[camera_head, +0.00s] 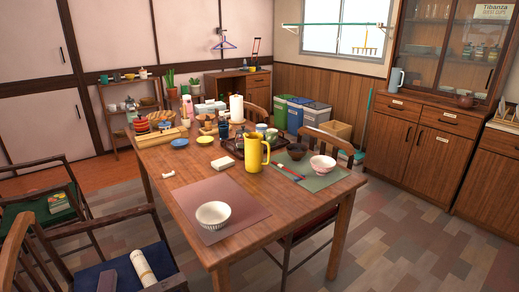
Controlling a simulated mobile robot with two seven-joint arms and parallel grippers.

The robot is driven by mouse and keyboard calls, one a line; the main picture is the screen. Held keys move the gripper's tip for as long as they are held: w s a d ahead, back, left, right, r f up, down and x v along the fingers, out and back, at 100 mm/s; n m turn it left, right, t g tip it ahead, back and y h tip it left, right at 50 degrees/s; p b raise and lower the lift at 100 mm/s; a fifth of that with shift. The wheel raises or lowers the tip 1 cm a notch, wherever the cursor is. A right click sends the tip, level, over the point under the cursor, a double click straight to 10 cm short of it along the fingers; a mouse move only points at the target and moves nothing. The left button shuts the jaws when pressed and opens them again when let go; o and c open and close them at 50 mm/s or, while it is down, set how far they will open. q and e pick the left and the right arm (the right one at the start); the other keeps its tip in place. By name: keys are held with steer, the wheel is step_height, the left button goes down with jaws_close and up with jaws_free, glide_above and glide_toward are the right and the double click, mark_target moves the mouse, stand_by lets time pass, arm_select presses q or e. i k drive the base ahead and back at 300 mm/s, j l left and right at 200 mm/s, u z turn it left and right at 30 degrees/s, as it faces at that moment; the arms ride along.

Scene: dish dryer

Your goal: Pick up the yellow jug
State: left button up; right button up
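The yellow jug (253,153) stands upright on the wooden table (187,203), right of the table's middle. Its handle points to the right. Neither of my grippers shows in this view, and nothing holds the jug.
A white bowl (213,214) sits on a brownish mat (228,190) in front of the jug. A green mat (322,179) with a pinkish bowl (323,166) lies to its right. A dark tray (229,146) with items is behind it. Chairs stand around the table; floor at the front right is clear.

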mark_target(254, 142)
steer(key=i+l+u, duration=0.1)
steer(key=l, duration=0.25)
steer(key=i+l, duration=0.2)
steer(key=l, duration=0.15)
steer(key=i+l+u, duration=0.15)
steer(key=l, duration=0.25)
steer(key=i+l+u, duration=0.1)
steer(key=l, duration=0.25)
steer(key=i+l, duration=0.15)
steer(key=l, duration=0.25)
steer(key=u, duration=0.05)
